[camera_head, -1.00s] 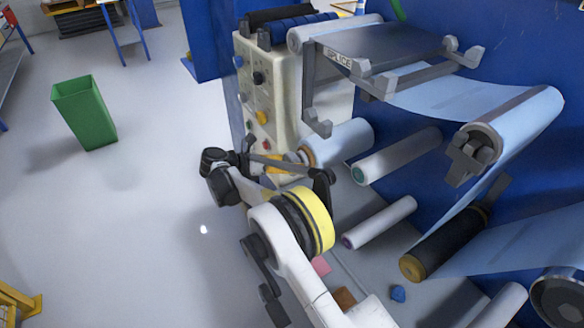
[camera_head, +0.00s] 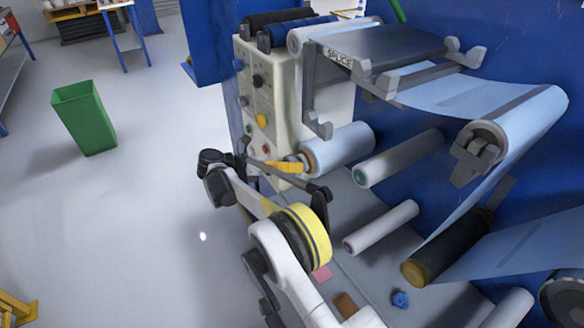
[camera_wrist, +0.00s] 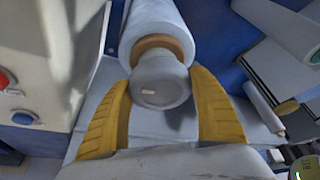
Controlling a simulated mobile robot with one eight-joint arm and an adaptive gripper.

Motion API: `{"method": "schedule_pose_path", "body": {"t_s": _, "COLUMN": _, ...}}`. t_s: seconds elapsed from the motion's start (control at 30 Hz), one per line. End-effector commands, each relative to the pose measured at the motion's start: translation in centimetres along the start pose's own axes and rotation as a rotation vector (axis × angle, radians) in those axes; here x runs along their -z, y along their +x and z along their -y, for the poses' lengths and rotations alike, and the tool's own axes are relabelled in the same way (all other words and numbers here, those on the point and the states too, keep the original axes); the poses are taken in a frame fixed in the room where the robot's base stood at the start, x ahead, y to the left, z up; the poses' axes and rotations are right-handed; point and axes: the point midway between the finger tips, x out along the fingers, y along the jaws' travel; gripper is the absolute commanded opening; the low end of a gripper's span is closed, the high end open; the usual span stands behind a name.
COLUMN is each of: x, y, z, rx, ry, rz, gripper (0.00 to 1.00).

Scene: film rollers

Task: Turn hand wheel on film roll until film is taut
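The film roll (camera_head: 343,149) is a pale blue-white cylinder beside the control panel, in the head view. Its end, with a brown core ring (camera_wrist: 165,44) and a grey hand wheel (camera_wrist: 160,82), faces my gripper (camera_wrist: 160,77) in the wrist view. The yellow fingers are spread, one on each side of the hand wheel. Gaps show between the fingers and the wheel. In the head view a yellow finger (camera_head: 287,167) shows beside the roll's end, and the wheel is mostly hidden there.
The beige control panel (camera_head: 264,110) with buttons stands close left of the roll. The splice table (camera_head: 390,45) and its bracket are above. White rollers (camera_head: 398,158) and a dark roller (camera_head: 440,255) lie to the right. The floor at left is open, with a green bin (camera_head: 84,117).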

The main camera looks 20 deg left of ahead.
Motion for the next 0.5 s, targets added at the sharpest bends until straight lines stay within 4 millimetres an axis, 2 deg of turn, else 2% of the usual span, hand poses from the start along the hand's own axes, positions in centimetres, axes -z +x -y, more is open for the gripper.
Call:
{"method": "schedule_pose_path", "body": {"t_s": 0.03, "x": 0.04, "y": -0.13, "z": -0.03, "rx": -0.001, "ry": -0.001, "rz": 0.001, "gripper": 0.81}}
{"method": "schedule_pose_path", "body": {"t_s": 0.07, "x": 0.04, "y": -0.12, "z": -0.03, "rx": -0.001, "ry": 0.0, "rz": 0.0, "gripper": 0.9}}
{"method": "schedule_pose_path", "body": {"t_s": 0.1, "x": 0.03, "y": -0.12, "z": -0.03, "rx": -0.001, "ry": 0.0, "rz": 0.0, "gripper": 0.92}}
{"method": "schedule_pose_path", "body": {"t_s": 0.37, "x": -0.03, "y": -0.06, "z": 0.02, "rx": -0.001, "ry": 0.0, "rz": 0.0, "gripper": 0.92}}
{"method": "schedule_pose_path", "body": {"t_s": 0.5, "x": -0.86, "y": -0.4, "z": 0.66, "rx": -0.001, "ry": 0.001, "rz": 0.0, "gripper": 0.92}}
